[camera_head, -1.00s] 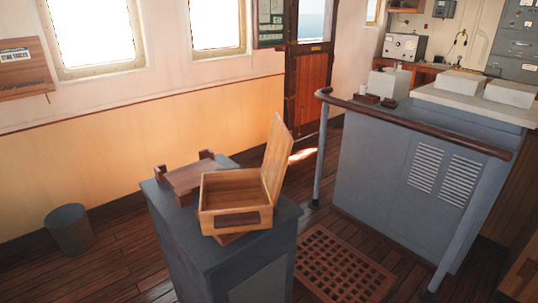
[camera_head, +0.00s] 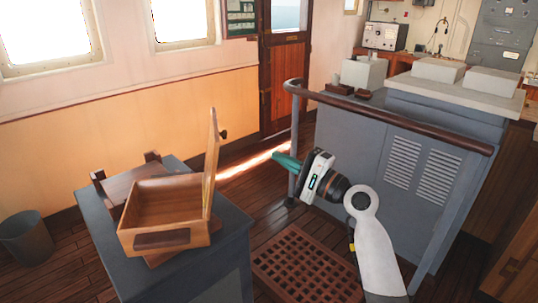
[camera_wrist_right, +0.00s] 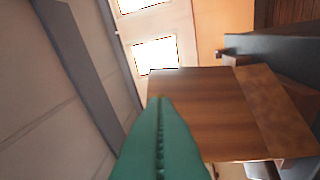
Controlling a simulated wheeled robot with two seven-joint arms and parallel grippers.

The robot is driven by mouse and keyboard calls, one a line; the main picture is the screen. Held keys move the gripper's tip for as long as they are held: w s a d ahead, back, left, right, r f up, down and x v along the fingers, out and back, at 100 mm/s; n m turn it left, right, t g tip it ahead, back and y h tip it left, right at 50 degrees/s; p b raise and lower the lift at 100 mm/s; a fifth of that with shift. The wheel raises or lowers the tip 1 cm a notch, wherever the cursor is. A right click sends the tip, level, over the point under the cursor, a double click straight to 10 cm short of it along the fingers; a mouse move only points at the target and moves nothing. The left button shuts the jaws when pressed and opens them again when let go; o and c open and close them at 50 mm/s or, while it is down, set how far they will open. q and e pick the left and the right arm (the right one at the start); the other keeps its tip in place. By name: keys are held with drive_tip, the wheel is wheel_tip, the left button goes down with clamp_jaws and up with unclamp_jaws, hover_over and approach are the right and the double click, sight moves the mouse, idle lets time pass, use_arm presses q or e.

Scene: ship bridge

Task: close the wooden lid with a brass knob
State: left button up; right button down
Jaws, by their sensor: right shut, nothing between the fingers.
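The wooden box (camera_head: 165,225) sits on the blue-grey pedestal, open at the top. Its wooden lid (camera_head: 209,170) stands nearly upright on the box's right side, with a small dark-looking knob (camera_head: 224,134) on its outer face. My right gripper (camera_head: 276,156) has green fingers, shut and empty, pointing left towards the lid, clear of it on the right. In the right wrist view the shut fingers (camera_wrist_right: 161,105) appear in front of a brown wooden panel (camera_wrist_right: 200,110), apparently the lid; I cannot make out the knob there. My left gripper is not in view.
The blue-grey pedestal (camera_head: 228,230) also holds a wooden rack (camera_head: 125,185) behind the box. A blue-grey console (camera_head: 360,150) with a brown handrail (camera_head: 400,122) stands to the right. A wooden grating (camera_head: 300,268) lies on the floor between. A bin (camera_head: 27,237) stands left.

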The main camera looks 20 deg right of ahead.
drive_tip(key=s+a+p+x, duration=0.1)
drive_tip(key=p+x, duration=0.3)
drive_tip(key=x, duration=0.7)
drive_tip(key=shift+a, duration=0.6)
drive_tip(key=shift+r, duration=0.1)
